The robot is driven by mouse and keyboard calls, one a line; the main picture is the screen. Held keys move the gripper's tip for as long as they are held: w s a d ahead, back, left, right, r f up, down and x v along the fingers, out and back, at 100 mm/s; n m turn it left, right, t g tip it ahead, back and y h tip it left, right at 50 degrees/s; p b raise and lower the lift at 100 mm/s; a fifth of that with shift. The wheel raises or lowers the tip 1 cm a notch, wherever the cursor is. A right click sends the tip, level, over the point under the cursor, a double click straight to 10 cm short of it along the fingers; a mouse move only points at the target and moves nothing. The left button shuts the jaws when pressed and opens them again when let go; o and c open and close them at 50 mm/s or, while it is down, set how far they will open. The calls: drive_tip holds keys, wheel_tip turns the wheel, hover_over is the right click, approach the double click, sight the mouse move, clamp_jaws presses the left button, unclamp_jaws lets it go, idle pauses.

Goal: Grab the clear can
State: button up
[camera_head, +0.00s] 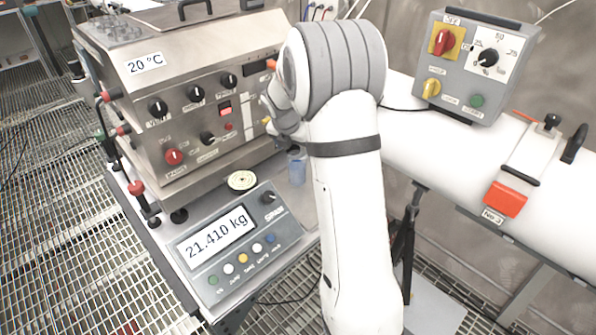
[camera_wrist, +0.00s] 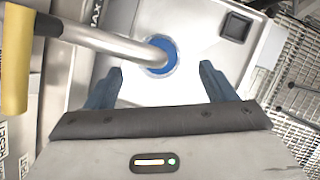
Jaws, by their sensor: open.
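The clear can (camera_head: 297,168) stands on the steel scale top between the machine and my arm. It looks translucent with a bluish tint, and my arm hides part of its right side. In the wrist view a round blue shape (camera_wrist: 172,66), apparently the can from above, lies under the end of a metal pipe. My gripper (camera_wrist: 162,70) is open, with one blue-grey finger on each side of that shape and a gap to each. The fingers do not visibly touch it.
The metal pipe (camera_wrist: 110,42) with a yellow handle (camera_wrist: 17,60) crosses above the blue shape. The steel machine (camera_head: 190,90) stands behind left. The scale display (camera_head: 217,235) reads 21.410 kg, and a small round disc (camera_head: 242,180) lies beside it. A white tube (camera_head: 455,150) runs at right.

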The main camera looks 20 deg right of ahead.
sight(295, 153)
drive_tip(key=x, duration=0.4)
drive_tip(key=shift+w+f, duration=0.1)
drive_tip(key=shift+c, duration=0.3)
drive_tip(key=shift+a, duration=0.1)
drive_tip(key=c, duration=1.5)
